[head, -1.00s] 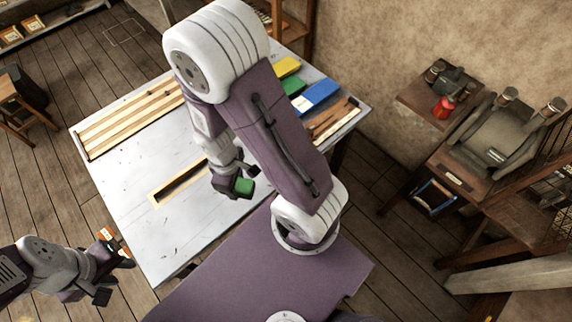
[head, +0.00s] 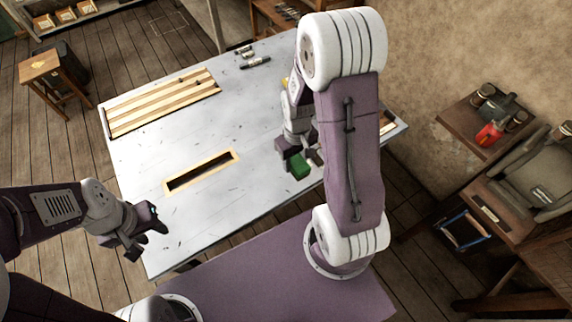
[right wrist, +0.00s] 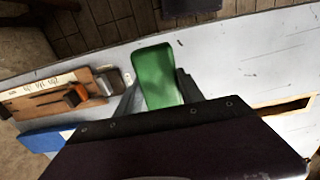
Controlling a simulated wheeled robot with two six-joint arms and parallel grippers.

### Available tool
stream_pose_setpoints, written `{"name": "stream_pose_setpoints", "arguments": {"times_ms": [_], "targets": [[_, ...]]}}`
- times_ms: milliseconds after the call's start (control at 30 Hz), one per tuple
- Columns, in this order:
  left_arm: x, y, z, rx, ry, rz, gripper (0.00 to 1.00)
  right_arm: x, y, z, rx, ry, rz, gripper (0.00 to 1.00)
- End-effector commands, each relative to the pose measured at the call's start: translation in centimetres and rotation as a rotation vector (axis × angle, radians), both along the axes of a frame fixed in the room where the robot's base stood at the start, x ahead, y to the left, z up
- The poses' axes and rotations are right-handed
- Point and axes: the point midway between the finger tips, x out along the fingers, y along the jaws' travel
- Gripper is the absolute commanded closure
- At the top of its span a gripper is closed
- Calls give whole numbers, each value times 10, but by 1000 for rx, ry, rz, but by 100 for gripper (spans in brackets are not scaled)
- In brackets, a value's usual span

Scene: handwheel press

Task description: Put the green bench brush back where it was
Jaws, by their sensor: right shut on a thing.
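The green bench brush (head: 299,166) is held in my right gripper (head: 297,163), over the right front part of the grey table (head: 230,115). In the right wrist view its green body (right wrist: 157,78) stands between the two fingers, and the gripper body hides its lower end. I cannot tell whether it touches the tabletop. My left gripper (head: 150,233) is at the table's front left edge, well apart from the brush. Its fingers are too small to tell open or shut, and I see nothing held there.
A wood-framed slot (head: 200,172) lies in the tabletop, left of the brush. A slatted wooden board (head: 163,101) lies at the back left, with small dark items (head: 254,63) behind. In the wrist view, a tool board (right wrist: 62,95) and blue block (right wrist: 45,140) lie at left.

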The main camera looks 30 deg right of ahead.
Motion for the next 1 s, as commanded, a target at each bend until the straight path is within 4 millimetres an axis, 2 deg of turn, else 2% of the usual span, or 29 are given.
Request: {"name": "stream_pose_setpoints", "arguments": {"times_ms": [100, 200, 367, 500, 600, 967, 1000], "targets": [[0, 0, 5, 0, 0, 0, 64, 22, 10, -14, 1, 3, 3, 99], [0, 0, 6, 0, 0, 0, 64, 32, 14, -20, 0, 0, 0, 99], [0, 0, 6, 0, 0, 0, 64, 34, 15, -25, 0, 1, -1, 99], [0, 0, 10, 0, 0, 0, 64, 33, 15, -50, 1, 5, 0, 99], [0, 0, 11, 0, 0, 0, 64, 34, 15, -61, 0, 1, 0, 99], [0, 0, 7, 0, 0, 0, 64, 34, 15, -67, 0, -1, 0, 99], [0, 0, 7, 0, 0, 0, 64, 34, 15, -67, 0, -1, 0, 52]]}}
